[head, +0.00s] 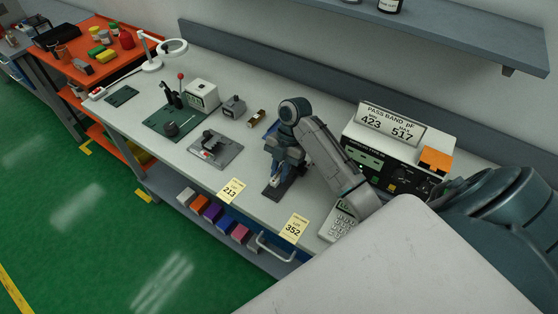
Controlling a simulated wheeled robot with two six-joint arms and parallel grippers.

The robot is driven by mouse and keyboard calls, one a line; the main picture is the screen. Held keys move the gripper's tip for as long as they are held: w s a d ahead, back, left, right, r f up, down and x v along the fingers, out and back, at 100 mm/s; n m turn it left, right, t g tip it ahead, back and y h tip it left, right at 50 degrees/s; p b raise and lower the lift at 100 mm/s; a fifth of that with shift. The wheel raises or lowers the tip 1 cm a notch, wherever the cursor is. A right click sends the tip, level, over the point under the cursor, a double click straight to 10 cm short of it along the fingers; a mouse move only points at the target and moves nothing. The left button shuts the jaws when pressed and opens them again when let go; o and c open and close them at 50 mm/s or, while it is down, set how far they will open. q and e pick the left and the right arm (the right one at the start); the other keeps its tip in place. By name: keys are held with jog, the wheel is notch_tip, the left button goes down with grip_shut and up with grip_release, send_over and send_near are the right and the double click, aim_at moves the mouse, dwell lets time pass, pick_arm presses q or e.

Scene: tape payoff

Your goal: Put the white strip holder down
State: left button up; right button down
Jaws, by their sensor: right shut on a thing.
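My right arm reaches in from the right, and my right gripper (277,180) points down over the bench near its front edge. It is shut on a small pale piece, which I take to be the white strip holder (275,182). The gripper hides most of it. Just below is a dark flat plate (271,194) on the bench top; I cannot tell whether the holder touches it. My left gripper is not in view.
Left of the gripper are a grey plate fixture (230,157) and a green board (157,126). A meter (383,160) with a pass-band sign (391,123) stands right, near a calculator (339,219).

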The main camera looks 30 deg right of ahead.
jog(key=shift+a+f+b, duration=0.1)
jog(key=shift+f+b, duration=0.45)
jog(key=shift+f, duration=0.7)
jog(key=shift+w+f, duration=0.1)
jog(key=shift+f, duration=0.4)
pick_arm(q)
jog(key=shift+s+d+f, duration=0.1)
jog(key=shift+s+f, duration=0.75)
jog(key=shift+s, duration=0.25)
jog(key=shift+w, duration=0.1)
pick_arm(e)
jog(key=shift+f, duration=0.1)
jog(key=c, duration=1.3)
grip_release()
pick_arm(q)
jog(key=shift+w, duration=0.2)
